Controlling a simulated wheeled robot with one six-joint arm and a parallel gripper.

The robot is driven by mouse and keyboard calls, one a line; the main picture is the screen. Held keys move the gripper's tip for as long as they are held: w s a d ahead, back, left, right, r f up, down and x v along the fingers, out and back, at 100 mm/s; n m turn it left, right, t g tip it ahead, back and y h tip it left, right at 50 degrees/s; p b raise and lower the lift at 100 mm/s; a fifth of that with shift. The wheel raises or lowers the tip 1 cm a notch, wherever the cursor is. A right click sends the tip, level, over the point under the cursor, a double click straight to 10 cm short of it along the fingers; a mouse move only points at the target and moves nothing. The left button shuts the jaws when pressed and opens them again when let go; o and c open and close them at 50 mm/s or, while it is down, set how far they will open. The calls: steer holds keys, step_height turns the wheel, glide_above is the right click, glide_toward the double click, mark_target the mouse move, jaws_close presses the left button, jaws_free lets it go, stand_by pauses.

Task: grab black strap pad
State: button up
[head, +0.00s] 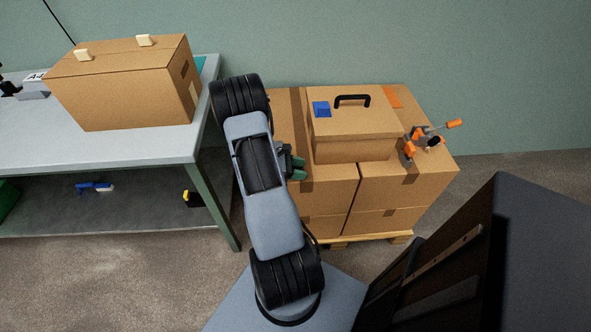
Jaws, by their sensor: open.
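A black arched, handle-like piece (352,100) stands on top of a small cardboard box (352,148) on the boxed pallet load; it is the clearest match for the black strap pad, but I cannot tell for sure. My gripper (298,168) is open, with dark green fingertips showing just left of this small box and lower than the black piece. My own arm hides much of the gripper. I see nothing between the fingertips.
A blue block (321,109) sits left of the black piece. An orange-handled tool (430,140) lies to the right on large cartons (405,195), which rest on a wooden pallet (372,238). A metal table (150,150) with a big carton (125,85) stands left.

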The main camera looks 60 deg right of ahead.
steer(key=shift+c, duration=0.2)
jaws_close()
steer(key=shift+r, duration=0.15)
